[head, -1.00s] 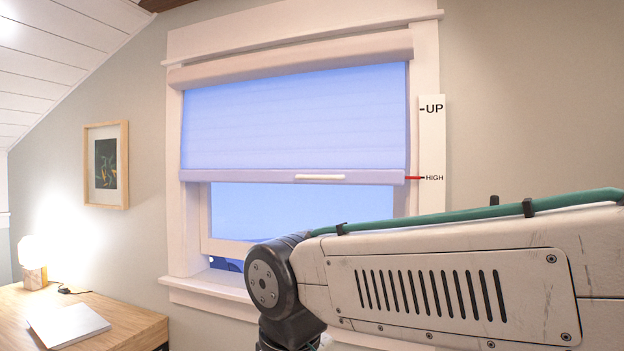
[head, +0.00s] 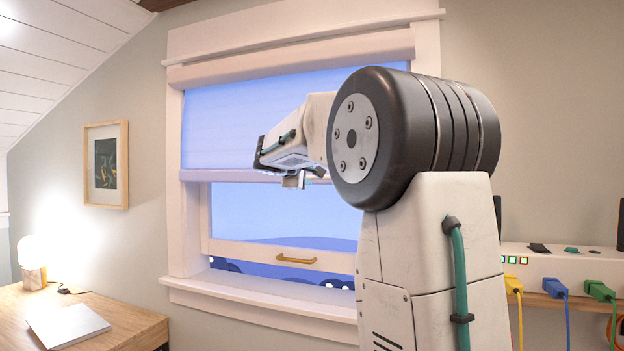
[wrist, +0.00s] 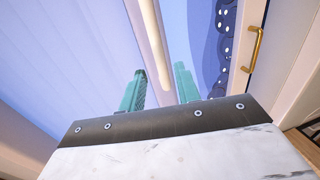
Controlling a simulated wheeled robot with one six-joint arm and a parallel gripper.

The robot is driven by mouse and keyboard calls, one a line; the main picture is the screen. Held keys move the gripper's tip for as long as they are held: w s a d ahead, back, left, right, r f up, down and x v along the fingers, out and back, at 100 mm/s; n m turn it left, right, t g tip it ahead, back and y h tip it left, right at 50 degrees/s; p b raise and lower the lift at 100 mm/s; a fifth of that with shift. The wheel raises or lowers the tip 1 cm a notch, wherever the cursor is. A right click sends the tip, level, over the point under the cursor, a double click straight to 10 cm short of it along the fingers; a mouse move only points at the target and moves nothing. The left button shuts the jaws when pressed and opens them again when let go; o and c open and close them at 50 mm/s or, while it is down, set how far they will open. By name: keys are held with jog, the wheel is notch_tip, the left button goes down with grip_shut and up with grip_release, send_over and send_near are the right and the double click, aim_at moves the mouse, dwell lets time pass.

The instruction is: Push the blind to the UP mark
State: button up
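The pale blue blind (head: 220,125) covers the upper part of the window. Its bottom bar (head: 212,176) hangs level, with the brighter window below. My gripper (head: 300,178) is at the bar. In the wrist view, my gripper (wrist: 160,80) has two teal fingers apart, with the bar's cream grip strip (wrist: 153,45) running up between them. One finger is on the blind side, the other on the bare-window side. I cannot tell whether either touches the bar. My arm hides the UP mark and the red pointer in the head view now.
A brass handle (head: 296,260) is on the lower sash, below my gripper. The window sill (head: 255,296) juts out beneath. A white power strip (head: 565,262) with coloured plugs is at the right. A wooden desk (head: 120,325) with a lamp (head: 33,262) and laptop (head: 68,326) stands at the left.

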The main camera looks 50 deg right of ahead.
aim_at(312, 176)
jog(key=x, duration=0.5)
jog(key=shift+w+d, duration=0.2)
jog(key=shift+d, duration=0.05)
grip_shut()
